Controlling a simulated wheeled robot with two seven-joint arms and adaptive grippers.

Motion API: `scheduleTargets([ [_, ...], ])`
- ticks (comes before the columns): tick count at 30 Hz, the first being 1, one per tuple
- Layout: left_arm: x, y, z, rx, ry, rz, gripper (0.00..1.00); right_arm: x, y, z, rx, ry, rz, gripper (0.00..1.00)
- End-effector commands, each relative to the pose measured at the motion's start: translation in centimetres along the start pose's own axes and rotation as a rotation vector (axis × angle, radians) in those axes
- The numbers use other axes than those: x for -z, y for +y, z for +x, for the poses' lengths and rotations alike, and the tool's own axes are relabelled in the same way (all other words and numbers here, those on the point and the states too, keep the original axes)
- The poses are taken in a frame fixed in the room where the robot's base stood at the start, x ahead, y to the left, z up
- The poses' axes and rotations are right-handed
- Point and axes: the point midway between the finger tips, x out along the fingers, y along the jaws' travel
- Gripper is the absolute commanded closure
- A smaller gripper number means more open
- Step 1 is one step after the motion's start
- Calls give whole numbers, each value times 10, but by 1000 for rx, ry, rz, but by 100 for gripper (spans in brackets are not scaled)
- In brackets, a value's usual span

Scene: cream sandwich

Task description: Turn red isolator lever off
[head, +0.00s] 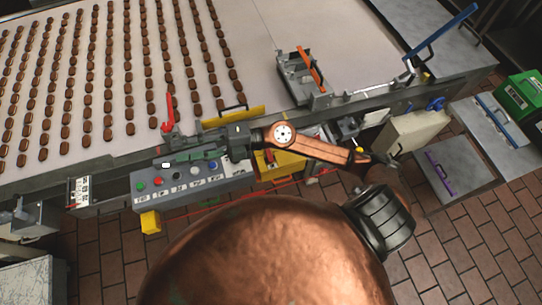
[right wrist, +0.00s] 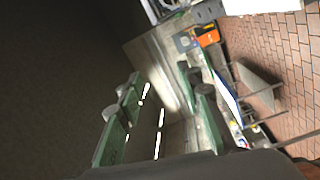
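The red lever (head: 170,112) stands upright on the near rail of the conveyor in the head view, left of centre. My right gripper (head: 188,159) reaches in from the right, just below the lever's base and above the control panel. Its green fingers look apart, with nothing visible held. In the right wrist view, the gripper (right wrist: 165,120) also shows green fingers spread with a gap between them. The red lever cannot be made out in that view. My left gripper is not in view.
A grey control panel (head: 190,184) with coloured buttons sits under my right gripper. The pale conveyor belt (head: 265,60) carries rows of brown biscuits. An orange lever (head: 312,68) and a blue lever (head: 440,32) stand to the right. Brick-coloured floor (head: 470,255) is open at lower right.

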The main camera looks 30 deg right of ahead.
Motion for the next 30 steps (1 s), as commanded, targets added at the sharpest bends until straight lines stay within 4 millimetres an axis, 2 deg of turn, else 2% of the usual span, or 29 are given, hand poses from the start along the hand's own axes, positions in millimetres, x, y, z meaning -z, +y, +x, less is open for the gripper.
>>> scheduleTargets([
  [1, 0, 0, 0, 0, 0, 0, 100, 8, -33, 1, 153, 66, -63, 67],
  [2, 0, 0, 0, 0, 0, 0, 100, 11, -54, -2, 249, 101, -94, 67],
  [3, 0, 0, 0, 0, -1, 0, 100, 11, -84, -11, 382, 136, -130, 67],
  [5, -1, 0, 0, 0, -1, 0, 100, 2, -125, -33, 586, 167, -176, 67],
  [6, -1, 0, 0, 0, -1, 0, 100, -8, -148, -53, 723, 173, -200, 67],
  [8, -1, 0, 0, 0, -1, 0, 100, -30, -176, -89, 922, 159, -228, 67],
  [9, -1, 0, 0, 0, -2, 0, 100, -45, -189, -114, 1046, 139, -241, 67],
  [12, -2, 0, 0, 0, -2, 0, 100, -82, -203, -175, 1307, 64, -251, 67],
  [15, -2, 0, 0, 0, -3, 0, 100, -110, -201, -223, 1489, -18, -247, 67],
  [18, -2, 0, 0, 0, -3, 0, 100, -124, -196, -252, 1594, -73, -237, 67],
  [23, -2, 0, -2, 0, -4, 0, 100, -132, -202, -267, 1642, -100, -229, 67],
  [30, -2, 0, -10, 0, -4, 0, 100, -138, -238, -268, 1639, -96, -229, 67],
])
